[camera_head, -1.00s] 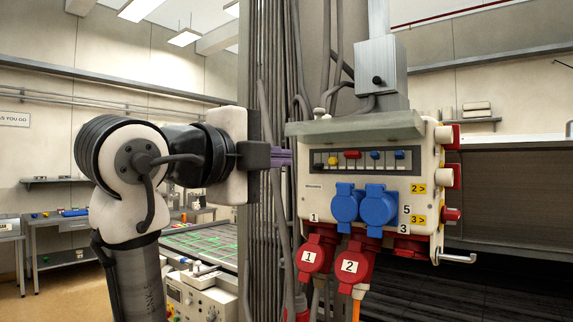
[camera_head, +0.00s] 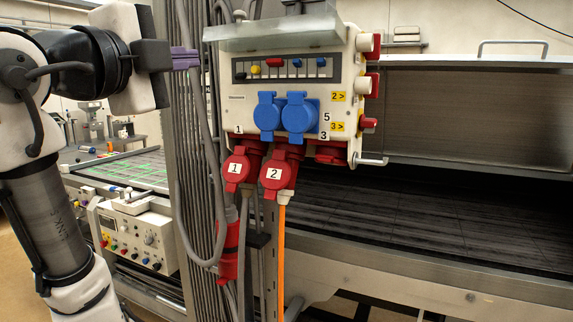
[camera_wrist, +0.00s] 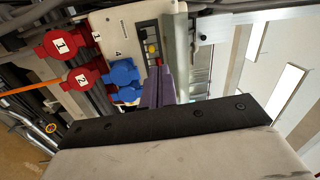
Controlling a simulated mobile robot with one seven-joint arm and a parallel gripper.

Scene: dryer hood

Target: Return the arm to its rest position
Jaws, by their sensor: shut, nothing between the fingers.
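My gripper (camera_head: 185,59) is at the upper left of the head view, its purple fingers shut with nothing between them. The fingers point right, toward the left side of the white power distribution box (camera_head: 236,118). They overlap the grey post in the picture; I cannot tell how far they are from the box. In the wrist view the purple fingers (camera_wrist: 158,90) are together, in front of the box's switch strip. My arm comes in from the left edge, raised and bent.
The box carries blue sockets (camera_head: 284,115) and red plugs (camera_head: 238,168) with hanging cables. A raised clear flap (camera_head: 275,33) tops the switches. The dryer belt (camera_head: 430,220) runs right. A control unit (camera_head: 140,238) stands lower left.

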